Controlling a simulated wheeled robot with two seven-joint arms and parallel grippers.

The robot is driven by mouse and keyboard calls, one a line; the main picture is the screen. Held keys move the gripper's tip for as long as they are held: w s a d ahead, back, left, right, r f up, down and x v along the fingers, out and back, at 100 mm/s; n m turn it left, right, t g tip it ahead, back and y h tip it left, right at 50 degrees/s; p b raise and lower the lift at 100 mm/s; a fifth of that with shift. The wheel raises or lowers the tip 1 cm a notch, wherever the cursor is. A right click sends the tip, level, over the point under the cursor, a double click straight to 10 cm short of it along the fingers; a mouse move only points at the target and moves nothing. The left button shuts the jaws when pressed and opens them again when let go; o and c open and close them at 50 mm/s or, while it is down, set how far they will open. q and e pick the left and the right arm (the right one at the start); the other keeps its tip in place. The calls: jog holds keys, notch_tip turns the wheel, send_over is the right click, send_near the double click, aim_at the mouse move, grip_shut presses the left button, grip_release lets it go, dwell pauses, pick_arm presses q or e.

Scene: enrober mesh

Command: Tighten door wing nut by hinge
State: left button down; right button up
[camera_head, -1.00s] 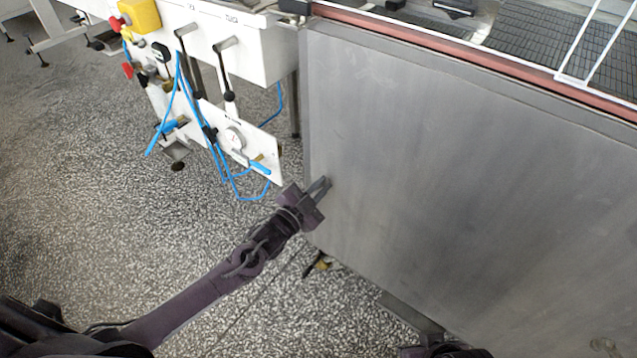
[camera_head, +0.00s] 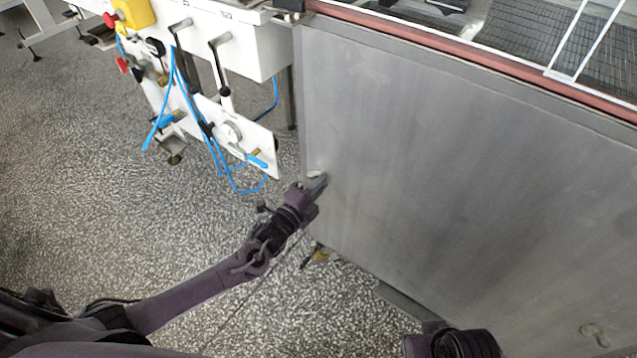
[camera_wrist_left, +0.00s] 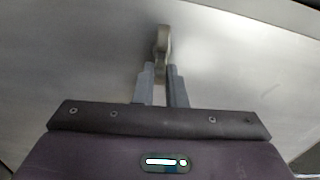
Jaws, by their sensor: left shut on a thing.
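The metal wing nut (camera_wrist_left: 163,45) sticks out from the door panel in the left wrist view, between the tips of my left gripper (camera_wrist_left: 163,78). The left gripper is shut on it. In the head view my left gripper (camera_head: 317,184) is at the left edge of the grey steel door panel (camera_head: 440,170), and a pale bit of the wing nut (camera_head: 314,174) shows at its tips. Another wing nut (camera_head: 594,334) is on the panel at the lower right. My right gripper is not in view. I cannot make out a hinge.
A white machine frame (camera_head: 240,50) with black-knobbed levers, a gauge (camera_head: 231,131) and blue hoses (camera_head: 186,90) stands left of the panel. A mesh conveyor (camera_head: 530,35) lies above the panel. The speckled floor (camera_head: 100,200) is clear at left.

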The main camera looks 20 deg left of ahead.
pick_arm(q)
jog(key=shift+f+m, duration=0.15)
jog(key=shift+m, duration=0.45)
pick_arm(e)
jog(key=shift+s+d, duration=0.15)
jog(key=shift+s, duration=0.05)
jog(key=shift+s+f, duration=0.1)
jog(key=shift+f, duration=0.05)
pick_arm(q)
jog(key=c, duration=1.5)
grip_release()
